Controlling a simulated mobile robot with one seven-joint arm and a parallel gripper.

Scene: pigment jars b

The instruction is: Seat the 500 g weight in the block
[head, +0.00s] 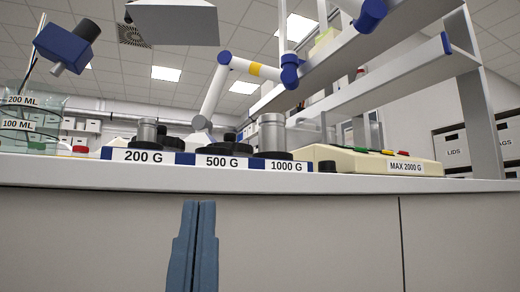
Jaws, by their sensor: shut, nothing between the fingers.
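The block (190,158) stands at the front edge of the counter, with labels 200 G, 500 G and 1000 G. A smaller metal cylinder (147,132) rises above the 200 G label. A larger metal cylinder (271,132) with a black base rises above the 1000 G label. Above the 500 G label I see only low black round shapes (224,148), no metal cylinder. I cannot tell which piece is the 500 g weight; the low view hides the seats. My gripper (199,204) is shut and empty, pointing up, below the counter edge in the picture.
A balance (350,162) marked MAX 2000 G is right of the block. Glass beakers (20,125) and a red-capped jar (80,149) stand at left. Shelves (440,70) overhang the right side. The cabinet front (300,240) lies below the counter edge (430,183).

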